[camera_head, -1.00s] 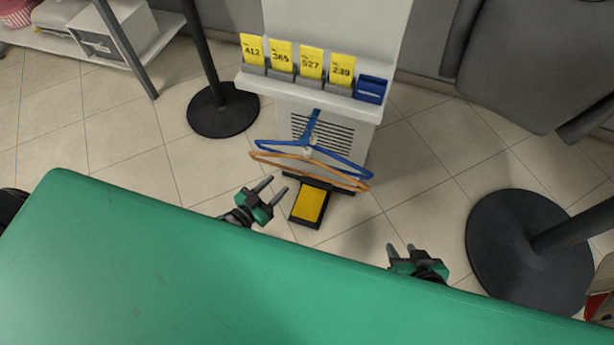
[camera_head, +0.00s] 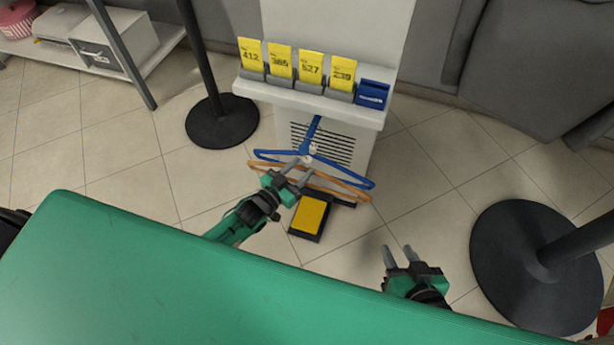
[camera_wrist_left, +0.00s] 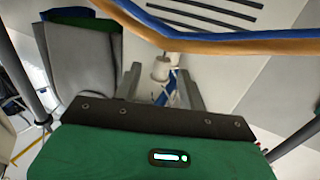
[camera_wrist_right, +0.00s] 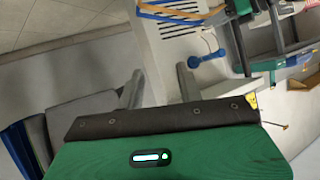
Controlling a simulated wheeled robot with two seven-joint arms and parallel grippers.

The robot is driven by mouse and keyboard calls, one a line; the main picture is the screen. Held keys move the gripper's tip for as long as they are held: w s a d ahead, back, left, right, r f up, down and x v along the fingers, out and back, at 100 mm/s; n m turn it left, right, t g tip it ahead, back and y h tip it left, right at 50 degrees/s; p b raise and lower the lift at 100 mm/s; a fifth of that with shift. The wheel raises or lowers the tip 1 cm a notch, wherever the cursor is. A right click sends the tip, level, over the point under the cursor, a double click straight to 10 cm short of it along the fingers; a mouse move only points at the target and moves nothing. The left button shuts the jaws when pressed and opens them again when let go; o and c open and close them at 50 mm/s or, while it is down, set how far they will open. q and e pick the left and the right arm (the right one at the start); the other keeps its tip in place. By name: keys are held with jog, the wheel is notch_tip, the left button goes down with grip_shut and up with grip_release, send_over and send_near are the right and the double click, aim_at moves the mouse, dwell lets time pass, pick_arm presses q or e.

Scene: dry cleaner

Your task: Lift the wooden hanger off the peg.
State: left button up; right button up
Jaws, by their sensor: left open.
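The wooden hanger (camera_head: 344,192), orange-brown, hangs on the front of a white cabinet. A blue hanger (camera_head: 352,179) is right beside it, and a short white peg (camera_head: 311,149) shows near their tops. My left gripper (camera_head: 299,169) is open, its fingers overlapping the left half of the wooden hanger in the head view. In the left wrist view the wooden hanger (camera_wrist_left: 185,45) crosses above the fingers, and the peg (camera_wrist_left: 161,67) shows between them. I see no contact. My right gripper (camera_head: 397,254) is open and empty, lower right of the hangers.
The white cabinet (camera_head: 330,50) carries yellow number cards (camera_head: 310,68) and a blue holder (camera_head: 372,94). A yellow pad (camera_head: 311,215) lies on the floor below the hangers. Black post bases stand left (camera_head: 222,122) and right (camera_head: 520,265).

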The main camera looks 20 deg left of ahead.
aim_at(305, 164)
pick_arm(q)
jog(key=x, duration=0.3)
jog(key=shift+w+r, duration=0.15)
jog(key=shift+w, duration=0.2)
pick_arm(e)
jog(key=shift+w+a+r+t, duration=0.1)
jog(key=shift+a+t, duration=0.4)
jog(key=shift+a, duration=0.05)
pick_arm(q)
grip_shut()
jog(key=shift+r, duration=0.2)
